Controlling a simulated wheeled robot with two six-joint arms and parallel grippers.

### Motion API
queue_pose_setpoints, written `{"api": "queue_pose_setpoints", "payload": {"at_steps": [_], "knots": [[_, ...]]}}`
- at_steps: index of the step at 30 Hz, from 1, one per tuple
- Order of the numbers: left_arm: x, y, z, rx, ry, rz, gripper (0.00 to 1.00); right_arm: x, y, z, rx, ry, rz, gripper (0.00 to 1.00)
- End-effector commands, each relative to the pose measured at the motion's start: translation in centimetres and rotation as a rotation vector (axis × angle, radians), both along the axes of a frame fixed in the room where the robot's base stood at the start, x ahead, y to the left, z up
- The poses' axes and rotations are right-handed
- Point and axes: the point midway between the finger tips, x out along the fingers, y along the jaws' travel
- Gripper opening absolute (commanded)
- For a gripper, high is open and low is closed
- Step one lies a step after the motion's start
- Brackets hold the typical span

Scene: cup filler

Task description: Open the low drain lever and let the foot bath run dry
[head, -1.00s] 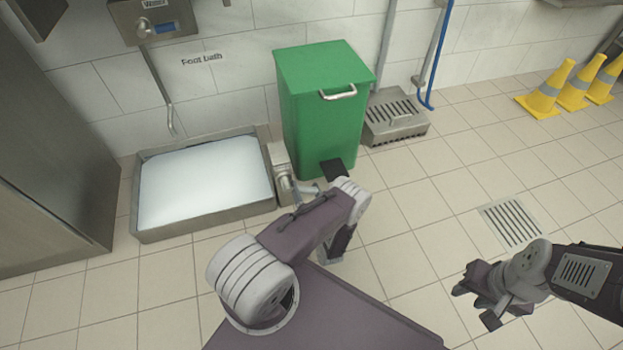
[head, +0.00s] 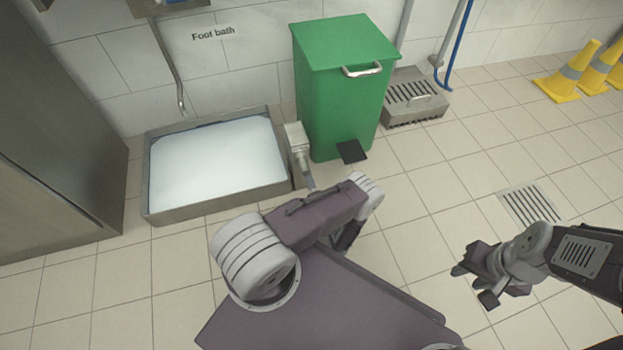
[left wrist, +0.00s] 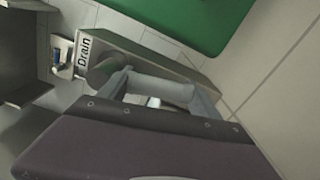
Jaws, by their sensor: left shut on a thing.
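The foot bath (head: 165,214) is a low steel basin on the floor at left in the head view, with a broad white liquid surface inside. A grey drain housing (head: 296,138) stands at its right side, with the drain lever (head: 309,181) reaching toward me. In the left wrist view the lever's grey round grip (left wrist: 160,88) lies between the fingers of my left gripper (left wrist: 160,100), which is shut on it. A "Drain" label (left wrist: 83,52) is beside the pivot. In the head view my own arm hides the left gripper. My right gripper (head: 474,284) is open and empty above the floor.
A green pedal bin (head: 342,100) stands close behind and right of the drain housing. A grated steel box (head: 415,100) is beside it. A floor grate (head: 528,204) and yellow cones (head: 570,72) are at right. A steel cabinet (head: 50,150) is at left.

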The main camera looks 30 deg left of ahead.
Motion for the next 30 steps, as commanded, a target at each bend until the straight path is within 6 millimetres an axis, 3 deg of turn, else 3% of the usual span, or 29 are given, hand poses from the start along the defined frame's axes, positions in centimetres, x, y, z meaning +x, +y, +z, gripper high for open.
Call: {"api": "queue_pose_setpoints", "payload": {"at_steps": [22,23,25,30], "knots": [[-0.32,0.24,-0.2,0.053,0.067,0.001,0.0,0.0,0.0,-0.19,0.0,0.0,0.0,0.36],[-0.32,0.24,-0.2,0.052,0.066,0.001,0.75,0.0,0.0,-0.19,0.0,0.0,0.0,0.36],[-0.31,0.23,-0.19,0.053,0.065,0.001,0.95,0.0,0.0,-0.19,0.0,0.0,0.0,0.36],[-0.27,0.22,-0.15,0.053,0.064,0.001,0.95,0.0,0.0,-0.19,0.0,0.0,0.0,0.36]]}}
